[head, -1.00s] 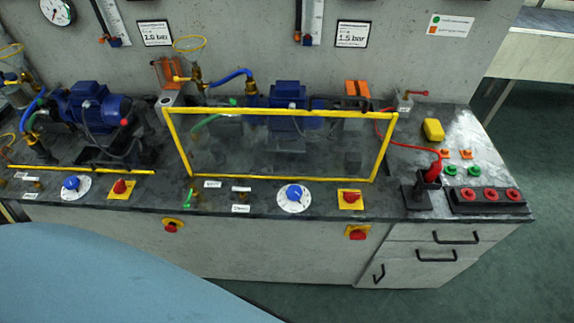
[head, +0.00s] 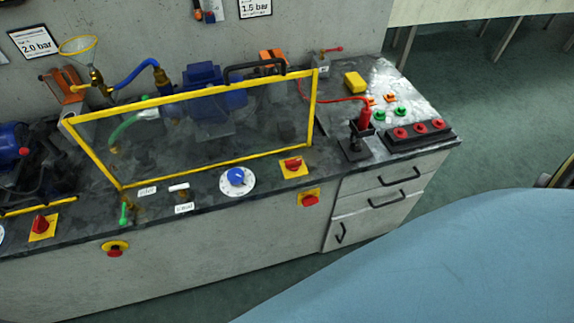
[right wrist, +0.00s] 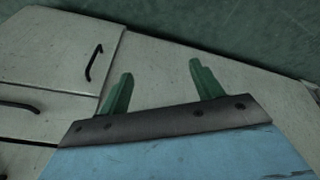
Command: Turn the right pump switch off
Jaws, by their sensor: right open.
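The right pump's bench-top switch is a red knob (head: 292,164) on a yellow plate, right of a white dial with a blue knob, in the head view. A second red knob on yellow (head: 310,199) is on the bench's front face just below it. I cannot tell the position of either knob. The blue right pump (head: 205,85) stands behind a clear, yellow-framed guard. My right gripper (right wrist: 160,68) shows in the right wrist view, its two green fingers apart and empty, with grey cabinet fronts beyond. My left gripper is not in view.
The yellow-framed guard (head: 225,165) stands behind the controls. The blue-knobbed dial (head: 237,179) is beside the switch. A red-handled lever (head: 363,125) and a black block with red buttons (head: 420,130) are to the right. Drawers (head: 385,187) have protruding black handles.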

